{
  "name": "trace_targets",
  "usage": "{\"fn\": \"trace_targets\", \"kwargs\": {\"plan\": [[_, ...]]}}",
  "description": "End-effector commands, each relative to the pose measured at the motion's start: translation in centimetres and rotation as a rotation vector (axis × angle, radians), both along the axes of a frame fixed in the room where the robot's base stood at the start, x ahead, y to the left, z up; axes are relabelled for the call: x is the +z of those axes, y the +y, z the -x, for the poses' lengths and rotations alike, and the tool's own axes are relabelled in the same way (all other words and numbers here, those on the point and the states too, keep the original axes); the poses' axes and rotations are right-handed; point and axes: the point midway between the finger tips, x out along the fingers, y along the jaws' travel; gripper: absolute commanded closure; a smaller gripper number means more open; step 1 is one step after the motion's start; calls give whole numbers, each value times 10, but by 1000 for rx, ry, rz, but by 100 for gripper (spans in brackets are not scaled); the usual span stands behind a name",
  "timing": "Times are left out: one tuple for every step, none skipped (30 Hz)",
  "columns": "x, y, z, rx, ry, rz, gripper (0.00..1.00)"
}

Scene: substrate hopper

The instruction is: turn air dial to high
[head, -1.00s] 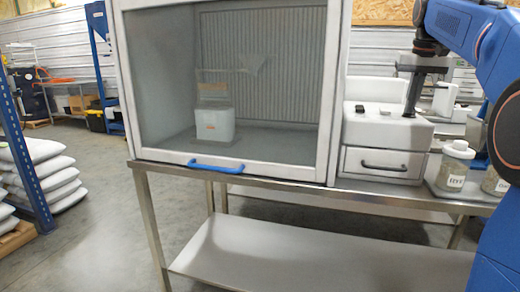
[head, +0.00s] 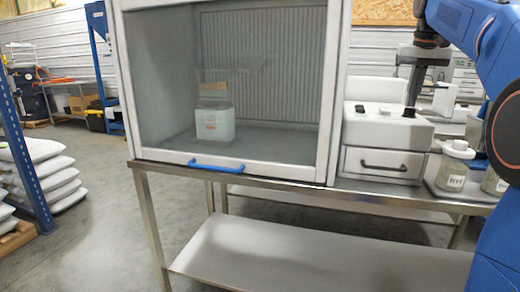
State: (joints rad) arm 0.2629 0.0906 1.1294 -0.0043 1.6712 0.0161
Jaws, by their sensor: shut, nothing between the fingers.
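The white control box (head: 375,128) stands to the right of the glass-fronted cabinet (head: 338,95), on the steel table. A small dark switch (head: 359,109) sits on the left of its top. My gripper (head: 409,113) points down at the right part of that top, its fingers shut with nothing seen between them. Its tip is at or just above a dark spot there, which may be the air dial. The fingers hide most of it, so I cannot read its setting or tell whether they touch it.
The cabinet's glass front has a blue handle (head: 216,167), and a white container (head: 215,123) shows behind it. Below the control box top is a drawer with a black handle (head: 383,166). Jars (head: 455,168) stand on a tray at right. The table's lower shelf (head: 300,258) is bare.

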Motion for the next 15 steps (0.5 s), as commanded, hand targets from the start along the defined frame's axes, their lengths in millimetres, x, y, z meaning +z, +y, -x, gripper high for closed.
{"fn": "trace_targets", "kwargs": {"plan": [[5,0,-1,0,0,0,100],[8,0,-1,0,-1,0,100],[12,0,-1,0,-1,0,100],[15,0,0,0,-1,0,100],[18,0,0,0,-1,0,100],[21,0,0,0,-2,1,100],[24,0,-1,0,-1,0,100],[27,0,-1,0,-1,0,100],[30,0,-1,0,0,0,100],[33,0,-1,0,-1,0,100],[35,0,-1,0,-1,0,100],[37,0,0,0,0,0,100],[38,0,0,0,1,0,100],[39,0,0,0,1,0,100],[40,0,0,0,0,0,100]]}}
